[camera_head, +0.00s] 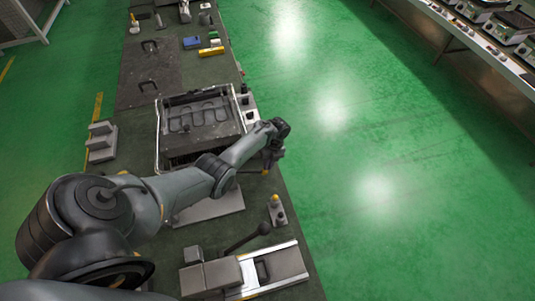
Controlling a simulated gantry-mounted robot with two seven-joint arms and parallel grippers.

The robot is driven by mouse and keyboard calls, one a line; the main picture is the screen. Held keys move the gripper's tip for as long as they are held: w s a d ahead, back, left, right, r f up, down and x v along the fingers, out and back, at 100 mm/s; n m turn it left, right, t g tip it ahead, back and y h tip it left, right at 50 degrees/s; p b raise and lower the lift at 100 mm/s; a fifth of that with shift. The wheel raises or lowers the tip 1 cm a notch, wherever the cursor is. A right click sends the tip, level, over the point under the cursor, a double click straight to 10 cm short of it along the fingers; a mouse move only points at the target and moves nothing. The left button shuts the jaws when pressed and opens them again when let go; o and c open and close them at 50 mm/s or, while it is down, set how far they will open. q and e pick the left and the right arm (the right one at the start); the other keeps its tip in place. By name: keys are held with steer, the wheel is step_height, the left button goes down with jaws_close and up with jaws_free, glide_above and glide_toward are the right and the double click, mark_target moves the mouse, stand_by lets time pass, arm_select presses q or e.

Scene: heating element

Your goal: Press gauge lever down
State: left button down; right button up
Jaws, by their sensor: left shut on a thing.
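My left arm comes in from the lower left and reaches across the dark green bench. My left gripper (268,164) points down by the bench's right edge, at the right of the metal fixture. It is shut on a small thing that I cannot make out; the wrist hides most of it. A lever with a black round knob (263,228) slants up to the right from the grey device (213,276) at the bottom. It stands apart from the gripper. I cannot tell for sure which part is the gauge lever. My right gripper is not in view.
A small box with a yellow button (276,199) stands between gripper and device. Yellow (211,52) and blue (191,42) items lie at the far end. Open green floor lies to the right.

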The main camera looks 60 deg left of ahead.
arm_select(q)
steer(key=shift+s+f, duration=0.3)
steer(key=shift+f, duration=0.05)
steer(key=w+d+p+v, duration=0.1)
steer(key=p+v, duration=0.3)
steer(key=v, duration=1)
steer(key=shift+w+a+r, duration=0.2)
steer(key=shift+w+a, duration=0.15)
